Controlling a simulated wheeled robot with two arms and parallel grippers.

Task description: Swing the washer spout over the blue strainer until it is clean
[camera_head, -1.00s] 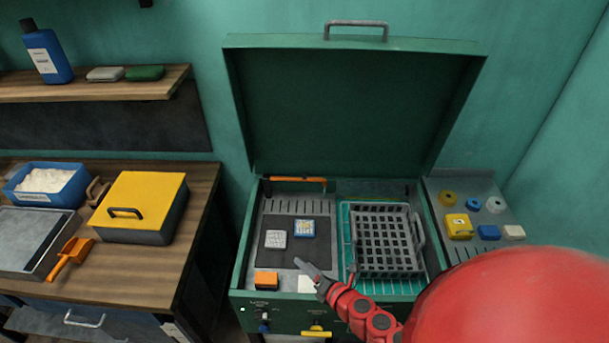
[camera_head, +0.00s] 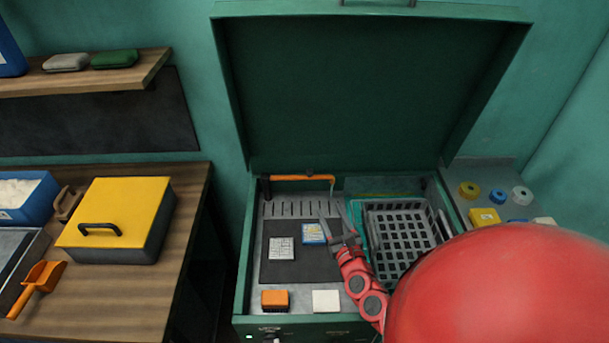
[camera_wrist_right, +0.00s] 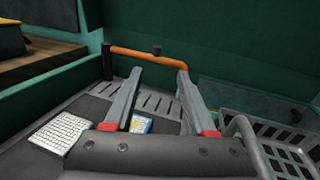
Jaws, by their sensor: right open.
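The orange washer spout (camera_head: 302,178) lies across the back of the open green washer (camera_head: 241,270). It runs from a dark post at its left to a bent grey tip on the right. The blue strainer (camera_head: 314,234), a small square with a pale and yellow face, lies on the dark mat below and in front of the spout. My right gripper (camera_head: 333,211) is open and empty, its fingers pointing to the back. In the right wrist view the spout (camera_wrist_right: 145,55) shows beyond the fingertips (camera_wrist_right: 160,72), and a finger partly hides the strainer (camera_wrist_right: 141,124). My left gripper is out of view.
A grey square (camera_head: 282,248) lies on the mat, left of the strainer. A grey basket (camera_head: 400,234) stands at the washer's right. An orange block (camera_head: 274,299) and a white block (camera_head: 326,300) are at the front. The raised lid (camera_head: 350,90) stands behind.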

